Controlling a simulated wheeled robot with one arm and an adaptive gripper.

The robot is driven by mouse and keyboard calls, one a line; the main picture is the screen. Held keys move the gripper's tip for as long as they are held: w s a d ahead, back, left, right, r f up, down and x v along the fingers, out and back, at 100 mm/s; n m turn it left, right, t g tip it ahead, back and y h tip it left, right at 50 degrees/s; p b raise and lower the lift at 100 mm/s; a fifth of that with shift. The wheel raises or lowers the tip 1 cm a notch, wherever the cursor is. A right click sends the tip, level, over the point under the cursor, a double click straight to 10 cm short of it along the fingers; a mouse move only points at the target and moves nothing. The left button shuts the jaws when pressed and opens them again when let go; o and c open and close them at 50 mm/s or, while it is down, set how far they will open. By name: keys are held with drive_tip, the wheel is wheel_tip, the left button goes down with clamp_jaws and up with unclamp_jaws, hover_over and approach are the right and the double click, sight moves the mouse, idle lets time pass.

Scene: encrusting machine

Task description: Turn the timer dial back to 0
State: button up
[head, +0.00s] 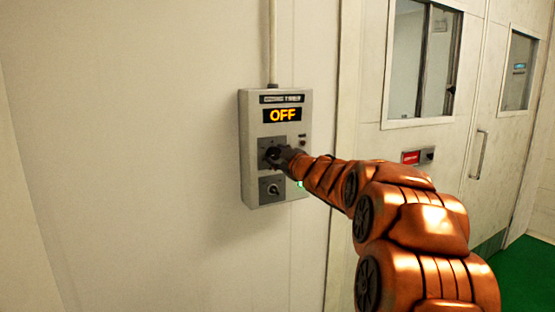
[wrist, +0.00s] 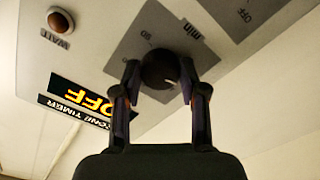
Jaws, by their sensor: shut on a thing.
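The timer box (head: 247,165) is a grey wall panel in the head view, with a lit display (head: 282,115) reading OFF. The black timer dial (wrist: 160,70) sits on a dark grey plate marked "min" in the wrist view. My gripper (wrist: 160,88) has a finger on each side of the dial and is shut on it. In the head view my gripper (head: 278,157) covers most of the dial. A light mark shows on the dial's face, but I cannot tell which number it points at.
A switch (head: 273,190) sits on a second plate below the dial. A WAIT lamp (wrist: 60,20) shows in the wrist view. To the right are a door with a handle (head: 478,155) and a red-labelled box (head: 411,157). The wall left of the panel is bare.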

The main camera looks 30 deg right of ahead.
drive_tip(key=shift+n+b, duration=0.55)
drive_tip(key=shift+n, duration=1.35)
drive_tip(key=shift+r, duration=0.1)
drive_tip(key=o, duration=1.1)
drive_tip(key=shift+o, duration=0.2)
drive_tip(key=shift+s, duration=0.15)
drive_tip(key=s+a, duration=0.1)
drive_tip(key=s, duration=1)
drive_tip(key=shift+s, duration=0.35)
